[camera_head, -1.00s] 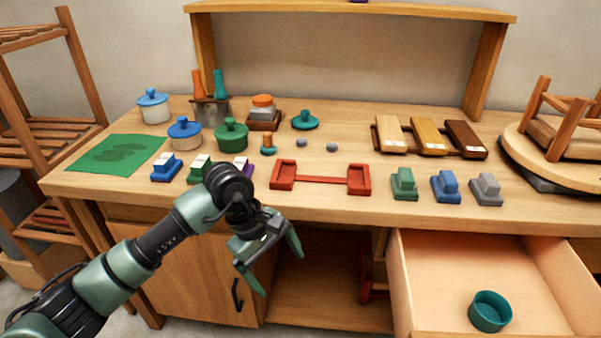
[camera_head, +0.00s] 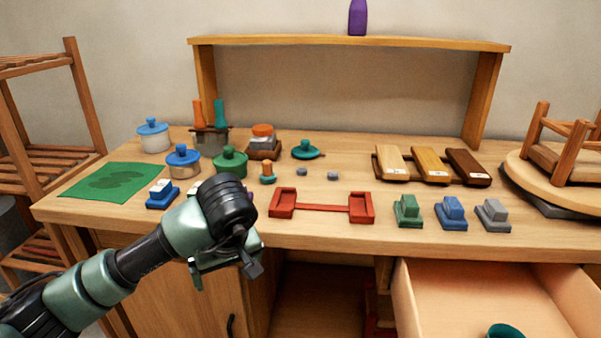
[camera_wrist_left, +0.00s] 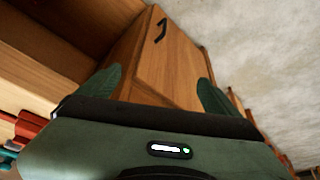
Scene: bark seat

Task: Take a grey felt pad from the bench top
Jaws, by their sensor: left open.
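Two small grey felt pads lie on the bench top (camera_head: 330,228), one left (camera_head: 302,172) and one right (camera_head: 333,176). They sit behind the red holder, close together and apart from each other. My left gripper (camera_head: 226,267) is in front of the bench's front edge, left of and nearer than the pads. It is open and empty. The left wrist view shows its two green fingers spread (camera_wrist_left: 157,90), with the cabinet door (camera_wrist_left: 165,62) beyond them and no pad in sight. My right gripper is not in view.
A red two-ended holder (camera_head: 322,208) lies between the bench's front edge and the pads. A teal-based peg (camera_head: 267,173) stands just left of them, a teal lid (camera_head: 306,150) behind. Green, blue and grey blocks stand front right. An open drawer (camera_head: 480,285) juts out below.

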